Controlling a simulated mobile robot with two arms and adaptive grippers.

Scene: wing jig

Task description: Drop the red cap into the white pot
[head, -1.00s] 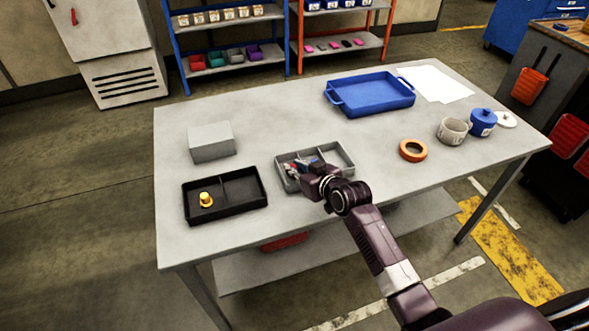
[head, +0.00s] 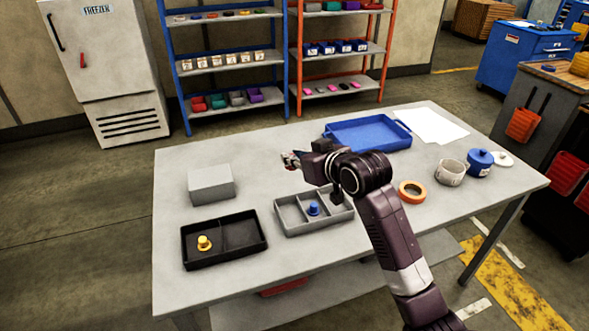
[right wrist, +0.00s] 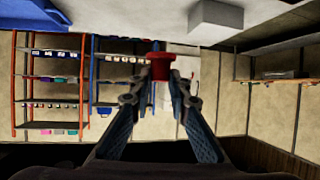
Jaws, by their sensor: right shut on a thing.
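My right gripper (head: 291,160) is raised above the table, over the area behind the grey divided tray. In the right wrist view its fingertips (right wrist: 159,75) are shut on the red cap (right wrist: 158,57), which has a wide rim and a narrower body. In the head view the cap is too small and covered to make out clearly. The white pot (head: 450,174) stands open on the right of the table, well to the right of the gripper. My left gripper is not in view.
A blue cap (head: 313,208) sits in the grey tray (head: 290,233). A yellow cap (head: 204,243) sits in the black tray (head: 247,257). An orange ring (head: 412,191), a blue pot (head: 479,163), a white lid (head: 503,158), a blue tray (head: 369,134) and a grey box (head: 210,183) are also on the table.

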